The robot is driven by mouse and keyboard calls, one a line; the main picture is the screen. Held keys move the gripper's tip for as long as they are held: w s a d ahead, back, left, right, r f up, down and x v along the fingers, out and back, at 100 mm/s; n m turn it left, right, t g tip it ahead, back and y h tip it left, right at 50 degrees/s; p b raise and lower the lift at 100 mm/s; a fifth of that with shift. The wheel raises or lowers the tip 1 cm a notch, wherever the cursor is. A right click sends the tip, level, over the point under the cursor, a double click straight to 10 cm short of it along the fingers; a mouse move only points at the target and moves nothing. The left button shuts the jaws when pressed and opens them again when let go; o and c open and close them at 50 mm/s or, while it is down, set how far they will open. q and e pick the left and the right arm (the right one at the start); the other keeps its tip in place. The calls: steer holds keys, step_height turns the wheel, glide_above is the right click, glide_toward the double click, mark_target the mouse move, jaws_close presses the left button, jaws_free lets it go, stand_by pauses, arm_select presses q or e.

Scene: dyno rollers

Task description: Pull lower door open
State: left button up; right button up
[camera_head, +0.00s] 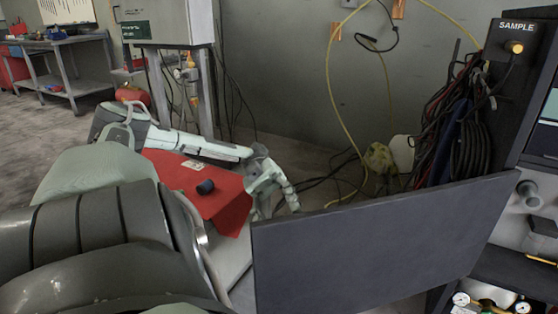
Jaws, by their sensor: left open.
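The lower door (385,245) is a flat dark grey panel. It stands swung out from the dark cabinet (506,75) on the right, with its free edge towards the middle of the picture. My left gripper (280,190) is open, just beyond the top corner of the door near that free edge. Part of the gripper is hidden behind the door, and I cannot tell whether it touches it. No handle shows on the door's visible face. My right gripper is not in view.
A red cloth-like surface (222,203) with a small dark cylinder (205,187) lies beneath my left arm. Bundled cables and hoses (455,140) hang beside the cabinet. Gauges (490,302) sit low at the right. A workbench (62,62) stands far left, with open floor before it.

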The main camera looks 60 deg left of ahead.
arm_select(q)
step_height(320, 180, up, 9)
steer(key=shift+r, duration=0.15)
stand_by(0.6)
steer(key=shift+s, duration=0.1)
